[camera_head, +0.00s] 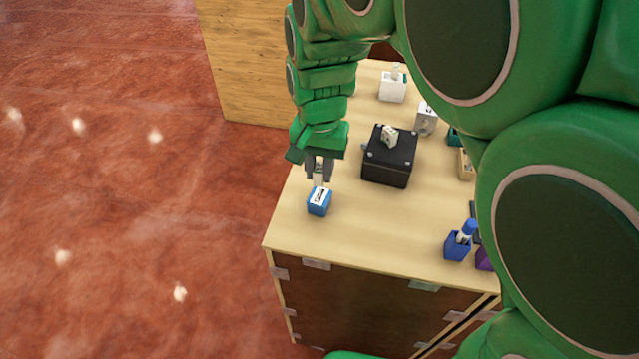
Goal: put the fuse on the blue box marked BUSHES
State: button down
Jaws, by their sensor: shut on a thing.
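The small blue box (318,208) stands near the left edge of the table, with a white label on top whose dark lettering is too small to read. My gripper (319,176) points down just behind and above this box. Its grey fingers are shut on a small pale piece, which looks like the fuse (319,181). The fuse's lower end is at the back edge of the box's top in the picture. I cannot tell whether it touches the box.
A black box (386,170) with a pale piece on top stands to the right. White blocks (392,92) are farther back. A blue holder (457,246) with a marker is at the front right. The table (350,235) is bare in front. My arm hides the right side.

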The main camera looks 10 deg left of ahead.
aim_at(319, 184)
jog(key=shift+f, duration=2.3)
jog(key=shift+f, duration=0.15)
jog(key=c, duration=0.9)
grip_release()
jog(key=shift+c, duration=0.2)
notch_tip(319, 184, up, 12)
jog(key=shift+r, duration=0.2)
jog(key=shift+o, duration=0.4)
